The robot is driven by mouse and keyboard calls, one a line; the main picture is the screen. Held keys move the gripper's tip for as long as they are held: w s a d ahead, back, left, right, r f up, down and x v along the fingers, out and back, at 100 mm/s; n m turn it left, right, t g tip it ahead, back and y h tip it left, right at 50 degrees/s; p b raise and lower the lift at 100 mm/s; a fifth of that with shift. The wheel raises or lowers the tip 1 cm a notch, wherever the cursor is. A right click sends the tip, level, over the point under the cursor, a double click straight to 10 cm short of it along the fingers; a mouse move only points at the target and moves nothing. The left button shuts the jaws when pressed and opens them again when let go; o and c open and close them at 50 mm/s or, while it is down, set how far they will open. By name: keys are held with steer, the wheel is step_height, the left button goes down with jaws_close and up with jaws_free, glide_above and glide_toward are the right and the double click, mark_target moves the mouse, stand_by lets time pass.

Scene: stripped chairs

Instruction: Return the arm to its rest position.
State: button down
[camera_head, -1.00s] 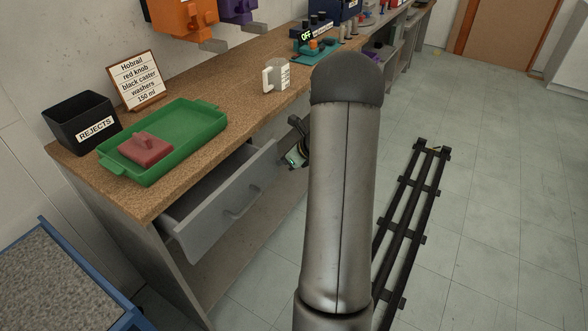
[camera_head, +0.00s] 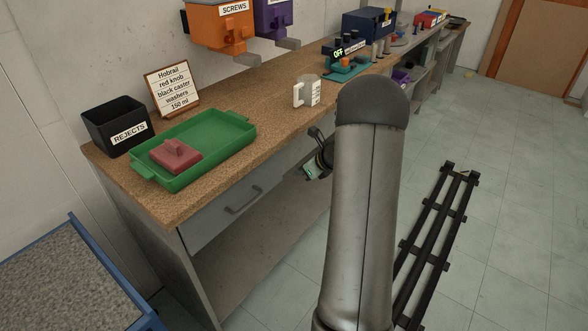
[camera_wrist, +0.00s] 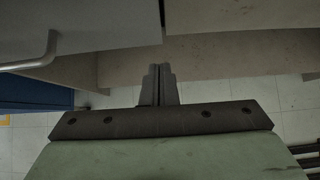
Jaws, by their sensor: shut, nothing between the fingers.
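My arm (camera_head: 366,210) rises in the foreground of the head view, its dark rounded joint uppermost. Beyond it, part of my wrist shows beside the workbench front; the arm hides the rest. In the wrist view my gripper (camera_wrist: 158,84) has its two dark fingers together, with nothing between them. The fingers point toward the bench front, below and to the right of a drawer handle (camera_wrist: 38,52). I cannot tell the exact gap to the bench. The grey drawer (camera_head: 225,212) looks closed, its front in line with the bench.
A black rail (camera_head: 438,240) runs along the floor. The floor at right is clear.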

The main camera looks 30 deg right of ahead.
steer(key=v, duration=0.9)
steer(key=shift+r, duration=0.2)
steer(key=s+a+r+n+g+y+p, duration=0.1)
steer(key=s+a+r+n+g+p, duration=0.25)
steer(key=a+n, duration=0.75)
steer(key=s+a+r+n+g, duration=0.2)
steer(key=s+a+r+n, duration=0.3)
steer(key=a, duration=1)
steer(key=s+a+n+g+h+p, duration=0.1)
steer(key=s+a+n+h, duration=0.1)
steer(key=s+n, duration=0.6)
steer(key=s+a+n+g+h+p, duration=0.1)
steer(key=s+a+n, duration=0.3)
steer(key=s+n, duration=0.4)
steer(key=shift+a+r+n+h+p, duration=0.3)
steer(key=shift+r+h+p, duration=0.1)
steer(key=shift+r, duration=0.1)
steer(key=shift+g, duration=0.25)
